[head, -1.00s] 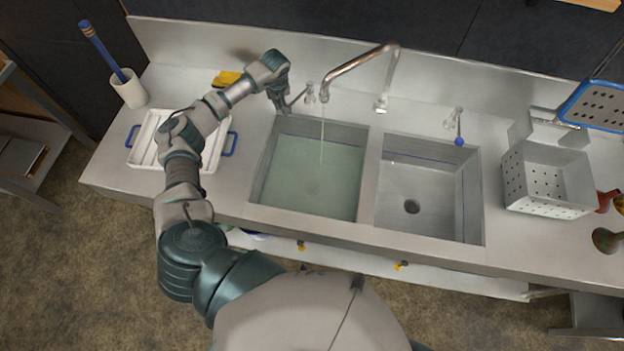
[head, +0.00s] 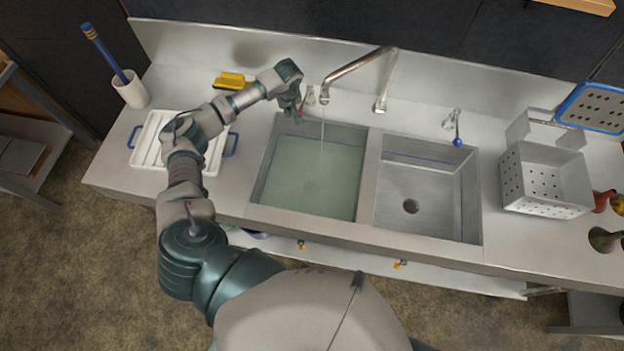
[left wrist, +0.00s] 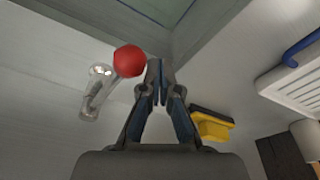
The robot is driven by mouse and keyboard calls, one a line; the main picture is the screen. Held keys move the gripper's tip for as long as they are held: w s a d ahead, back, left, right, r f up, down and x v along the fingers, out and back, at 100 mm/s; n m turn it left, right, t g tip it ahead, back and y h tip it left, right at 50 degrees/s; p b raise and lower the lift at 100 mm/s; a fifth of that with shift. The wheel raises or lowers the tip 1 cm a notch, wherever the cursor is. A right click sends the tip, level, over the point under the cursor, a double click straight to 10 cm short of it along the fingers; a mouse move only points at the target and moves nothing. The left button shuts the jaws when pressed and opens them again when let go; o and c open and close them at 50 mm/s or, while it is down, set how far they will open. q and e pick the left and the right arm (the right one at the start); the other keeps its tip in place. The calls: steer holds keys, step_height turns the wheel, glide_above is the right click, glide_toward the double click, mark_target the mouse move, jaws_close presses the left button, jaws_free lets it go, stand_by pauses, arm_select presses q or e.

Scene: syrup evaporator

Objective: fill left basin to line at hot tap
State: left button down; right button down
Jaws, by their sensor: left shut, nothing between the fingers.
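The left basin (head: 310,175) holds greenish water. A thin stream falls into it from the spout of the faucet (head: 360,65). A blue line shows on the basin's back wall, just above the water. My left gripper (head: 298,114) is at the hot tap behind the basin's back left corner. In the left wrist view the gripper (left wrist: 159,72) is shut with nothing in it, its fingertips beside the red knob (left wrist: 129,61) of the hot tap's lever. I cannot tell if they touch. The tap's metal body (left wrist: 97,92) stands left of the knob. My right gripper is not in view.
The right basin (head: 425,195) is empty, with a blue-knobbed tap (head: 457,138) behind it. A perforated basket (head: 545,180) stands on the right counter. A white tray (head: 150,140), a yellow sponge (head: 230,80) and a cup with a blue-handled tool (head: 130,90) are at left.

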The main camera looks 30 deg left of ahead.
arm_select(q)
steer(key=shift+d, duration=0.25)
step_height(320, 180, up, 9)
steer(key=a+p, duration=0.1)
steer(key=p, duration=0.4)
steer(key=shift+s, duration=0.3)
stand_by(0.5)
